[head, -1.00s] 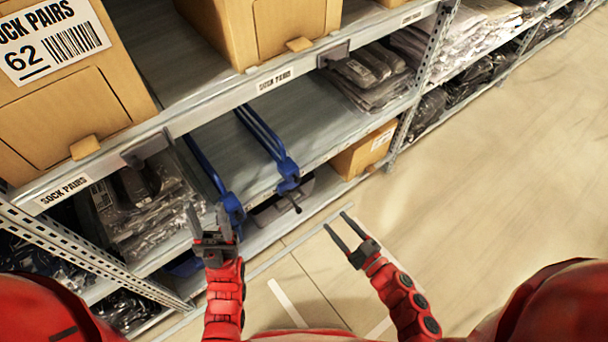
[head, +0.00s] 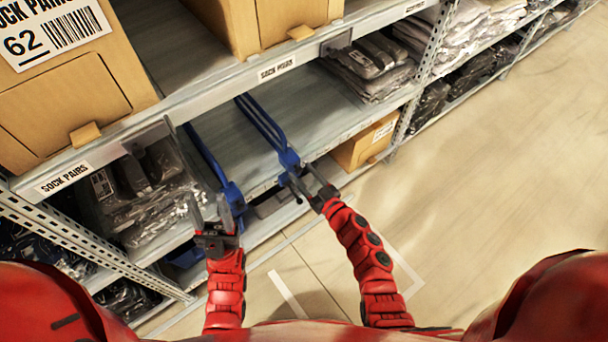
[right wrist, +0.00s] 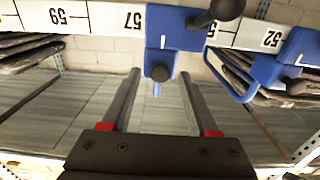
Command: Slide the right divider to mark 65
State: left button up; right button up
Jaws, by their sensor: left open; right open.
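The right divider (head: 262,125) is a blue frame on the middle shelf. Its clamp (head: 288,160) sits on the shelf's front rail. In the right wrist view its blue clamp (right wrist: 172,38) with a dark knob sits on the white number strip (right wrist: 105,22). My right gripper (head: 307,182) is open just in front of this clamp; in the wrist view its fingers (right wrist: 160,85) point to either side of the knob, apart from it. The strip's digits look turned over; I cannot read 65 surely. My left gripper (head: 210,210) is open near the left divider (head: 232,195).
Bagged dark garments (head: 140,200) lie left of the left divider. Folded dark garments (head: 370,68) lie further right on the shelf, past a bare stretch. A cardboard box (head: 365,145) stands below. A shelf post (head: 415,85) stands at right.

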grip_shut()
dwell(1.4)
